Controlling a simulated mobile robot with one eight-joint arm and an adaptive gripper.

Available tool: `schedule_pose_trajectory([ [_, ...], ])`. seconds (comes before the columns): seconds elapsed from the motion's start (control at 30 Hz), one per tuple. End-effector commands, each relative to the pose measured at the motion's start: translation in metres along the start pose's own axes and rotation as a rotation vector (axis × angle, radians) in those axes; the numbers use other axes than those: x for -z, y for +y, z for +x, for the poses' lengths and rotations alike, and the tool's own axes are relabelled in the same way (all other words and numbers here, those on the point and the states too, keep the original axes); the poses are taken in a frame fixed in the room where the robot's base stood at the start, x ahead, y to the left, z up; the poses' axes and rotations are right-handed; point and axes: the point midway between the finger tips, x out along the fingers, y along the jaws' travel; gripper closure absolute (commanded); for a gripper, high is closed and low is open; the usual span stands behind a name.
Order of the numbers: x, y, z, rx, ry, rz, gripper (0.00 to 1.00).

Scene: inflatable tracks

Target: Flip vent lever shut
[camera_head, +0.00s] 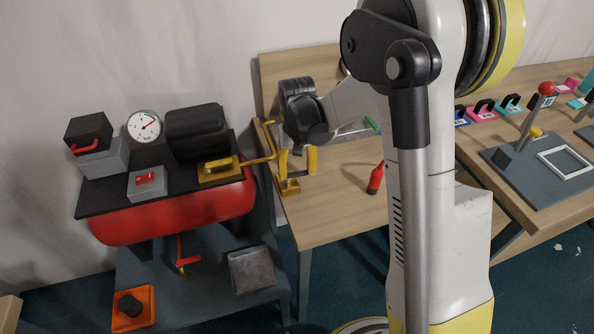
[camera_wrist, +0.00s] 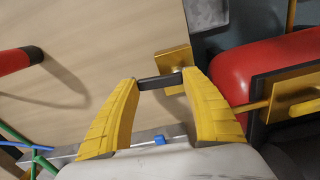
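My gripper (camera_head: 297,160) hangs over the left edge of the wooden table, its two yellow fingers pointing down and spread apart. A small gold block (camera_head: 290,187) sits just below the fingers. In the wrist view the gold block (camera_wrist: 174,62) lies beyond the fingertips. A dark bar (camera_wrist: 158,82), which looks like the vent lever, spans sideways across the gap between the fingertips of my gripper (camera_wrist: 162,80). I cannot tell whether the fingers touch the bar. The bar is not clear in the head view.
A red tank (camera_head: 175,220) with a gauge (camera_head: 144,126) and a brass bracket (camera_head: 219,169) stands at left. A gold pipe (camera_head: 270,140) runs close to my gripper. Under the tank hangs a red-handled valve (camera_head: 181,256). A red bottle-shaped object (camera_head: 375,178) stands on the table at right.

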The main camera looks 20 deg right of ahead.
Motion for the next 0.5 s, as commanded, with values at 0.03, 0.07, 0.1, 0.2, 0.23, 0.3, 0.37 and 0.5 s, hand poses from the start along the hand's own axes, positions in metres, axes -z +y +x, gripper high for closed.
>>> schedule_pose_trajectory([
  [0.03,-0.0003,0.0000,0.0005,0.000,0.000,0.000,0.74],
  [0.07,-0.0003,0.0000,0.0005,0.000,0.000,0.000,0.74],
  [0.1,-0.0003,0.0000,0.0005,0.000,0.000,0.000,0.74],
  [0.2,0.0007,0.0000,0.0006,0.000,0.000,-0.032,0.74],
  [0.23,0.0013,-0.0001,0.0005,0.000,0.000,-0.053,0.74],
  [0.3,0.0023,-0.0001,0.0006,0.000,0.000,-0.091,0.74],
  [0.37,0.0026,-0.0001,0.0007,0.000,-0.001,-0.107,0.74],
  [0.5,0.0026,-0.0001,0.0008,0.000,-0.001,-0.108,0.74],
])
